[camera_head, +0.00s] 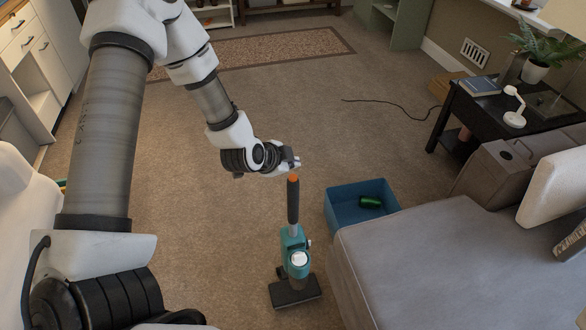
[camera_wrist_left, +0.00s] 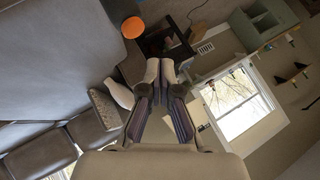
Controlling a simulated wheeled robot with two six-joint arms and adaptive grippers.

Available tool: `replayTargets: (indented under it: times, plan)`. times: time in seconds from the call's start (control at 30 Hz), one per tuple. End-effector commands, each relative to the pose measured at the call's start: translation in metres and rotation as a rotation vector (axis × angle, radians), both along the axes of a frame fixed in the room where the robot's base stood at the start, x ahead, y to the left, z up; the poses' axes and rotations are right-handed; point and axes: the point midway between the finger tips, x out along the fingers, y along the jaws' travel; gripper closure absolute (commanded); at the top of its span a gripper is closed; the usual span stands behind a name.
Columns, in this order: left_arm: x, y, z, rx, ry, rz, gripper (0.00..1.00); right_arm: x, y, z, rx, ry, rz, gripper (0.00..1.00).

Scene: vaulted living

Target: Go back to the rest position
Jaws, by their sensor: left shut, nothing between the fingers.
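My left gripper (camera_head: 293,163) is shut and empty. It hangs just above the top of an upright teal vacuum cleaner (camera_head: 293,243), apart from it as far as I can tell. The vacuum has a black handle with an orange tip and a dark floor head, and stands on the carpet. In the left wrist view, my shut fingers (camera_wrist_left: 161,68) point away from the camera, and the round orange tip (camera_wrist_left: 133,27) shows beyond them, up and to the left. My right gripper is not in view.
A blue box (camera_head: 345,211) with a green item (camera_head: 370,202) inside stands right of the vacuum, beside a grey sofa (camera_head: 460,265). A black side table (camera_head: 490,103) with a lamp is at the right. Carpet (camera_head: 190,190) left of the vacuum is clear.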

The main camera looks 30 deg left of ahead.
Motion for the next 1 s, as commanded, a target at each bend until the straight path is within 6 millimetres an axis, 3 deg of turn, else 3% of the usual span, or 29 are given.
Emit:
replayTargets:
  times: [0.03,0.23,0.77,0.87,0.97,1.0]
  plan:
    - [0.000,0.000,0.012,0.000,0.000,0.000,1.00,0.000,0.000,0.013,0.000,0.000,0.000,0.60]
    - [0.000,0.000,0.032,0.000,0.000,0.000,1.00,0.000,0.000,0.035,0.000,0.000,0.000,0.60]
    - [0.000,0.000,0.030,0.000,0.000,0.000,1.00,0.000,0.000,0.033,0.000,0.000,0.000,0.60]
    - [-0.008,-0.002,0.015,0.005,0.033,-0.007,1.00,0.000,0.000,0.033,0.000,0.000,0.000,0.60]
    - [-0.034,-0.017,-0.027,0.043,0.135,-0.063,1.00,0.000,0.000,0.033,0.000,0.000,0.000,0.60]
    - [-0.053,-0.027,-0.048,0.061,0.198,-0.096,1.00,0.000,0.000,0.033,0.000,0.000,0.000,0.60]
